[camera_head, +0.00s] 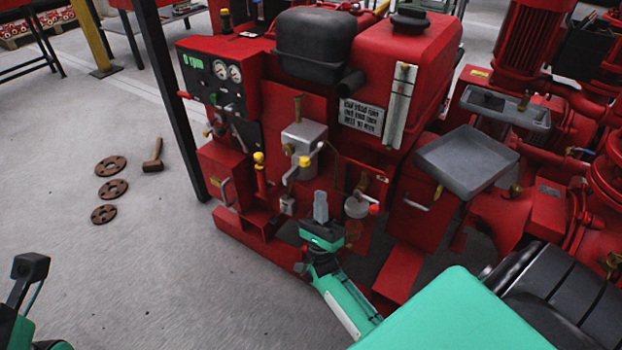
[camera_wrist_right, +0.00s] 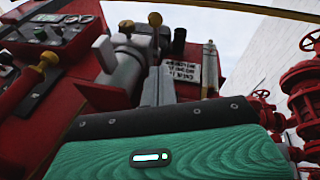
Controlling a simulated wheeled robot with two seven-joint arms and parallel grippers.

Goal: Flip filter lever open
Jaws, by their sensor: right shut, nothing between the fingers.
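The grey filter housing (camera_head: 304,140) is mounted on the front of the red pump set. My right gripper (camera_head: 321,200) points up just below and right of the lever. It is shut and empty; I cannot tell whether it touches anything. A dark part of my left gripper (camera_head: 29,268) shows at the lower left edge; its jaw opening is unclear.
A second yellow knob (camera_head: 258,158) stands left of the lever. A control panel (camera_head: 213,80) is upper left. A grey tray (camera_head: 467,158) juts out at right.

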